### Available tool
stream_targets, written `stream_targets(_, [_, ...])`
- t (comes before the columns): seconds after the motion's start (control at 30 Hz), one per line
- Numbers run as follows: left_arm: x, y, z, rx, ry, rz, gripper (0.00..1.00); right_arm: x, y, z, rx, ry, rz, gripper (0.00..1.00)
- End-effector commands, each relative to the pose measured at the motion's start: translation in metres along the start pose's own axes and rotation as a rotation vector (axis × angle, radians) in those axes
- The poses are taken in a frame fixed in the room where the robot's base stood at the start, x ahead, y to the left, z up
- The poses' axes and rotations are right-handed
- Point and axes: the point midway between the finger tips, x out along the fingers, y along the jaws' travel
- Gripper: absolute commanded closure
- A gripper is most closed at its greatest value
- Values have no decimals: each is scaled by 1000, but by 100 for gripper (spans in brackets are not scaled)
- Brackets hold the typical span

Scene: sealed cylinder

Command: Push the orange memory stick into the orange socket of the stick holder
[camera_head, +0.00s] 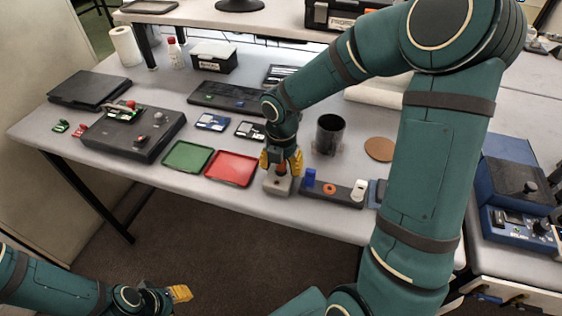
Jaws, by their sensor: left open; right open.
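The orange memory stick (282,169) appears as a small orange patch between the yellow fingers of my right gripper (282,162). It is above a small light grey block (278,186) near the table's front edge. The gripper points down and is open around the stick; whether a finger touches it I cannot tell. The dark stick holder (343,198) lies just to the right, with an orange ring-like socket (329,188) in its middle, a blue piece (310,178) at its left and a white one (358,190) at its right. My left gripper (180,293) is open and empty, low in front of the table.
A red tray (231,168) and a green tray (187,157) lie left of the grey block. A black cup (329,134) and a brown coaster (379,149) stand behind the holder. My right arm covers the table to the holder's right.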

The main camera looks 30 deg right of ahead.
Motion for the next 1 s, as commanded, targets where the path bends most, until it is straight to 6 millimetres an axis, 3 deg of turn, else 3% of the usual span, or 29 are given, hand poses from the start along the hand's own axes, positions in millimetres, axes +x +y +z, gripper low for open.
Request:
stream_targets(0.13, [0, 0, 0, 0, 0, 0, 61, 0, 0, 0, 0, 0, 0, 44])
stream_targets(0.3, [0, 0, 0, 0, 0, 0, 61, 0, 0, 0, 0, 0, 0, 100])
stream_targets(1.0, [-4, 1, -2, -3, 6, -1, 61, -4, 0, 0, 0, 0, 0, 100])
